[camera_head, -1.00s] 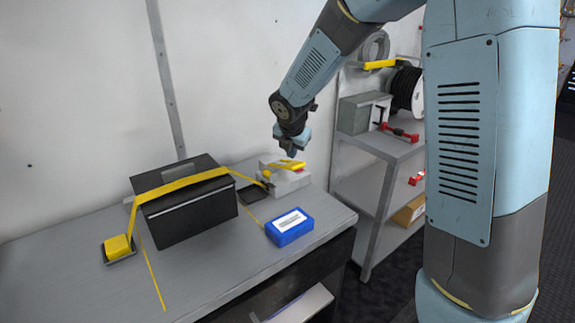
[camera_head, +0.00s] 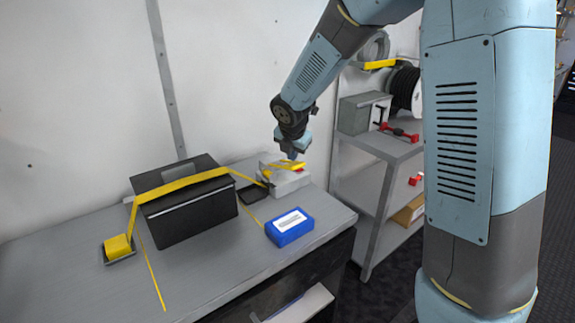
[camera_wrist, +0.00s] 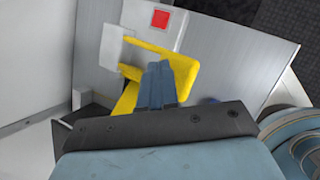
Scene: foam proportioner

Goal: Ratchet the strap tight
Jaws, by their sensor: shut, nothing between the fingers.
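A yellow strap (camera_head: 182,184) runs over a black case (camera_head: 190,214) on the grey bench. Its left end meets a yellow block (camera_head: 118,246) on a dark plate. Its right end runs down to a light grey ratchet unit (camera_head: 288,183) with a yellow handle (camera_head: 291,166). In the wrist view the yellow handle (camera_wrist: 182,72) is a bent bar beside my fingers. My gripper (camera_head: 291,156) is shut and empty, fingers pointing down at the handle. In the wrist view my gripper (camera_wrist: 158,72) lies against or just over the handle; I cannot tell whether they touch.
A blue box (camera_head: 289,227) with a white label lies on the bench front. Yellow lines mark the bench top. A shelf unit (camera_head: 375,150) with a grey box, cable reel and red clamp stands right. The wall is close behind.

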